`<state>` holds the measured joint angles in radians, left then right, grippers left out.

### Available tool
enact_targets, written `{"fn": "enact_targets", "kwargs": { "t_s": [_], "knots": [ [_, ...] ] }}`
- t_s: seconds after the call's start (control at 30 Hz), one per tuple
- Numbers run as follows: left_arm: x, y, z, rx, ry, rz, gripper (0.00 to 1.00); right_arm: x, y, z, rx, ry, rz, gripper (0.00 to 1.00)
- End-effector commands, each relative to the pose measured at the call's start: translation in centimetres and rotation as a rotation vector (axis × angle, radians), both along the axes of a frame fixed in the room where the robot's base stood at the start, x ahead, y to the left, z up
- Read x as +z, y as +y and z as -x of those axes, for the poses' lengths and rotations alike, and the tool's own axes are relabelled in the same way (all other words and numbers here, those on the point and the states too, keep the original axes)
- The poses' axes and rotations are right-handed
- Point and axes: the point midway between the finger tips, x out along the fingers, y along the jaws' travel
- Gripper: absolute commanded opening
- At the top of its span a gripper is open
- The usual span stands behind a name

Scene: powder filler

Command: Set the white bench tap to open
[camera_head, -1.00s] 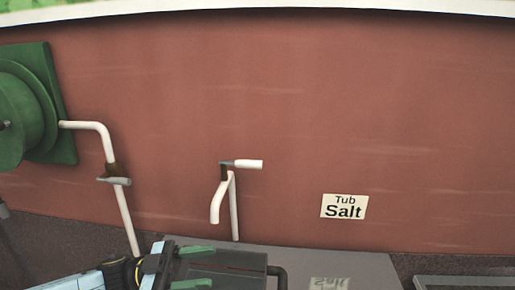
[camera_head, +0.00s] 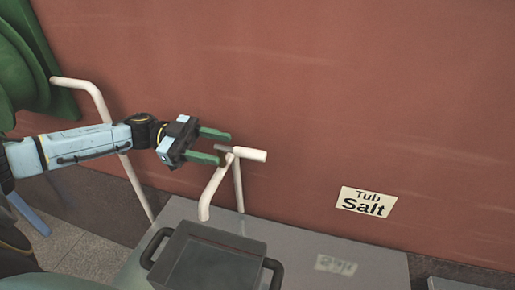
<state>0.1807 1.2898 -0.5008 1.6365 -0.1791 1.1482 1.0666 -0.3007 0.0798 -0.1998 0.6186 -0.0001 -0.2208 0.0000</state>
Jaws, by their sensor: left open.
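The white bench tap (camera_head: 239,188) stands on the grey bench in front of the red wall. Its curved spout (camera_head: 211,190) points down toward the front. Its lever handle with a white grip (camera_head: 250,155) lies roughly level and points right. My left gripper (camera_head: 224,147) comes in from the left, just left of the tap's top. Its two green fingers are apart, and the metal rear end of the handle shows near the fingertips. I cannot tell whether the fingers touch the tap. My right gripper is not in view.
A dark tub with black handles (camera_head: 208,258) stands on the grey bench (camera_head: 373,268) in front of the tap. A "Tub Salt" sign (camera_head: 366,202) is on the wall at right.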

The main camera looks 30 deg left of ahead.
Motion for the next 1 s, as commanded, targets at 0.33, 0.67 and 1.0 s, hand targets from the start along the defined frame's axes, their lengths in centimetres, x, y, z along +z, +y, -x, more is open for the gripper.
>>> {"fn": "enact_targets", "kwargs": {
  "t_s": [0.33, 0.67, 1.0],
  "knots": [
    [0.2, -6.9, -1.6, -0.002, -0.004, 0.003, 0.49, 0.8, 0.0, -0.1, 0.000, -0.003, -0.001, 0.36],
    [0.1, -9.2, -2.2, 0.001, -0.002, 0.001, 0.49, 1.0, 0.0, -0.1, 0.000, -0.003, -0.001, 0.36],
    [0.0, -9.2, -2.2, 0.001, -0.001, 0.001, 0.33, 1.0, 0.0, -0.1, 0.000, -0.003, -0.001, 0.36]
  ]
}}
